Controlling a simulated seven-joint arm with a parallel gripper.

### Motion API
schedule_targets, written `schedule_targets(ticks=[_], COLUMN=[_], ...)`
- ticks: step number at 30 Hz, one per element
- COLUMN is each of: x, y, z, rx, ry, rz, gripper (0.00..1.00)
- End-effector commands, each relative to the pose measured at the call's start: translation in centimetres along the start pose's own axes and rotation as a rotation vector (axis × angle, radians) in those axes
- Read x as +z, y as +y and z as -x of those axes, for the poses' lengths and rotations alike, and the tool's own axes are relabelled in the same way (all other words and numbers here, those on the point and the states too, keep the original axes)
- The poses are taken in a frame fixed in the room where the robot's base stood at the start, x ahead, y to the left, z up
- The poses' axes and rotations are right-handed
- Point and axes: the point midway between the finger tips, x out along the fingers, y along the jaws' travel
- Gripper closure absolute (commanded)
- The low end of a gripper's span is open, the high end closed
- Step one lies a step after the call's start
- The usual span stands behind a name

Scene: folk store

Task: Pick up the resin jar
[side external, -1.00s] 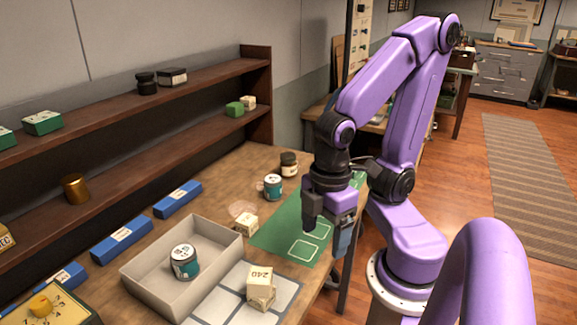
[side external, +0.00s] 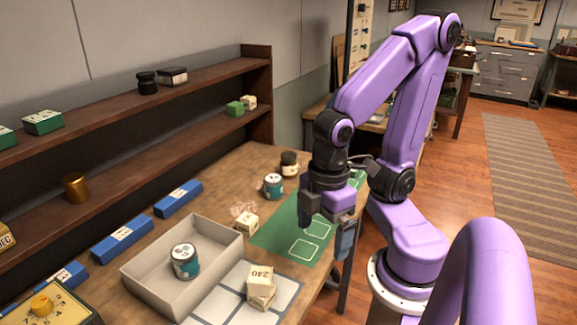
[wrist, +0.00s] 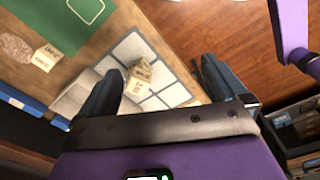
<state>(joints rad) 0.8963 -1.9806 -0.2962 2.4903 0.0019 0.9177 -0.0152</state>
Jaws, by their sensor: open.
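Three small jars stand in the side external view, and I cannot read which label says resin. One teal jar with a pale lid (side external: 185,262) is inside the grey open tray (side external: 146,285). Another teal jar (side external: 273,187) stands on the bench beside the green mat (side external: 280,238). A dark jar with a black lid (side external: 289,165) stands just behind it. My gripper (side external: 325,232) is open and empty, pointing down above the green mat, to the right of the jars. In the wrist view my gripper (wrist: 162,66) has its fingers spread apart, with no jar visible between them.
Pale blocks (side external: 260,283) are stacked on the white grid sheet (side external: 230,306). Another pale block (side external: 246,222) sits by the mat. Blue boxes (side external: 178,199) line the bench below the wooden shelves (side external: 215,79). The bench's right edge drops to the floor.

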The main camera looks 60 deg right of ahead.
Motion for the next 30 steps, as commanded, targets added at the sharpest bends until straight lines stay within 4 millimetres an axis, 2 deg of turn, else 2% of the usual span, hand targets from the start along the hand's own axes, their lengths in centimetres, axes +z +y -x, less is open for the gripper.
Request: schedule_targets(ticks=[5,8,12,17,23,26,30], x=[-2.6,-4.5,-6.3,-6.9,-5.0,-3.0,1.2], y=[2.9,6.0,11.1,17.8,26.6,30.9,36.5], z=[1.0,1.8,2.7,3.5,4.0,4.1,4.1], rx=[0.004,0.007,0.009,0.012,0.011,0.011,0.009], ry=[-0.002,-0.005,-0.01,-0.014,-0.021,-0.023,-0.026], rz=[-0.007,-0.006,0.0,0.004,0.012,0.016,0.02], gripper=[0.01,0.01,0.01,0.01,0.01,0.01,0.01])
